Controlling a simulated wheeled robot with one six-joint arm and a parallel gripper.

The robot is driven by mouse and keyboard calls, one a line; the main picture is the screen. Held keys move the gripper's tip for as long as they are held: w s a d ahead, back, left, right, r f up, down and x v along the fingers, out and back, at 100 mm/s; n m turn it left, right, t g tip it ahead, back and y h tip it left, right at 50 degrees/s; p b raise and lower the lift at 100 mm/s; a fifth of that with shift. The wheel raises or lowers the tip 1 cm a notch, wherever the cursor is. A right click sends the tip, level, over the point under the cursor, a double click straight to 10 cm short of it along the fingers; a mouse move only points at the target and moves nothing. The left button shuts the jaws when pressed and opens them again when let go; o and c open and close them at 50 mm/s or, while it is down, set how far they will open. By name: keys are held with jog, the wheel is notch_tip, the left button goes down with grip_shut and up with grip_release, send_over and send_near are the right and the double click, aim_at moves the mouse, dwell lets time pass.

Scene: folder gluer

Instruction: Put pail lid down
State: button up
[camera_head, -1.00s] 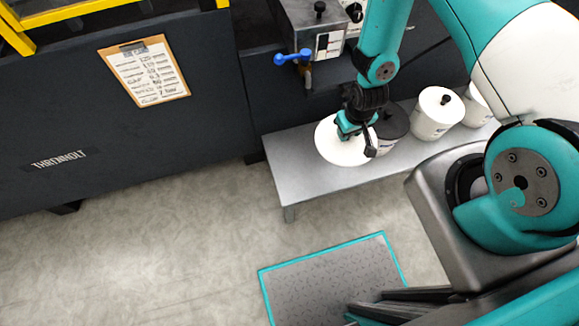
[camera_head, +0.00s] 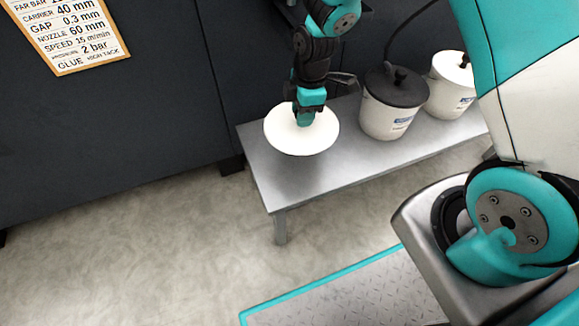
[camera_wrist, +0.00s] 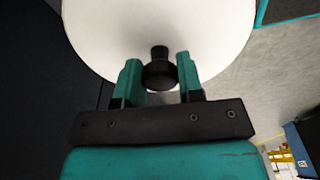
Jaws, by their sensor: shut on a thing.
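The pail lid (camera_head: 290,141) is a white disc over the left end of the grey metal bench. In the wrist view the lid (camera_wrist: 150,30) fills the upper middle, with a black knob (camera_wrist: 159,72) at its centre. My gripper (camera_head: 304,117) is above the lid, and its teal fingers (camera_wrist: 160,78) stand on both sides of the knob, shut on it. The head view does not clearly show whether the lid touches the bench top (camera_head: 300,178) or hangs a little above it.
A white pail with a dark lid (camera_head: 388,113) stands on the bench right of the lid, and another pail with a white lid (camera_head: 450,88) stands farther right. A dark machine panel (camera_head: 120,130) rises behind. A teal-edged floor plate (camera_head: 350,300) lies in front.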

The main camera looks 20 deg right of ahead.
jog(key=f+n+b, duration=0.1)
jog(key=a+f+n+b, duration=0.1)
jog(key=b, duration=0.1)
jog(key=shift+a+f+n+b, duration=0.15)
jog(key=shift+a+n+b, duration=0.15)
jog(key=shift+n+b, duration=0.4)
notch_tip(320, 180, down, 10)
jog(key=b, duration=0.4)
jog(key=shift+b, duration=0.4)
jog(key=o, duration=0.9)
jog(key=shift+o, duration=0.2)
